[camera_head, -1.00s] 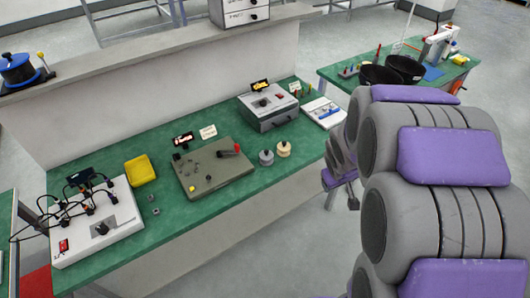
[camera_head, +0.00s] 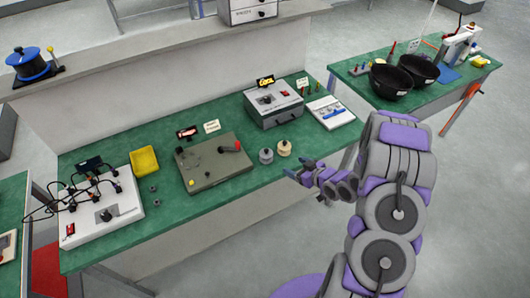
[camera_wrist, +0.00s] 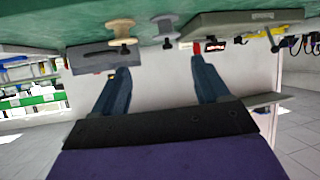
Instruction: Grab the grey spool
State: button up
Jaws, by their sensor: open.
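The grey spool (camera_head: 266,156) stands upright on the green bench, just left of a cream spool (camera_head: 284,148). My gripper (camera_head: 300,172) is in front and to the right of both spools, apart from them, over the bench's front edge. In the wrist view the scene appears upside down. There, the two blue fingers of my gripper (camera_wrist: 160,72) are spread with nothing between them. The grey spool (camera_wrist: 166,29) shows beyond the fingertips, between their lines, and the cream spool (camera_wrist: 122,31) is to its left.
A grey-brown plate with small parts (camera_head: 215,174) lies left of the spools. A grey box with dials (camera_head: 273,112) stands behind them. A yellow tray (camera_head: 144,160) and a white wired unit (camera_head: 104,217) are further left. Bare green bench (camera_head: 240,190) lies in front.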

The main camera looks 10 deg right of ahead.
jog(key=b, duration=0.2)
send_near(269, 156)
jog(key=shift+y, duration=0.4)
jog(key=x, duration=0.5)
jog(key=shift+w+d, duration=0.1)
jog(key=shift+w, duration=0.2)
jog(key=shift+f+b+x, duration=0.15)
jog(key=shift+b+x, duration=0.05)
jog(key=shift+x, duration=1.4)
jog(key=shift+f+b+x, duration=0.1)
jog(key=shift+b+x, duration=0.1)
jog(key=shift+x, duration=1.4)
jog(key=shift+s+d, duration=0.1)
jog(key=shift+d, duration=0.05)
jog(key=shift+c, duration=0.2)
jog(key=c, duration=0.7)
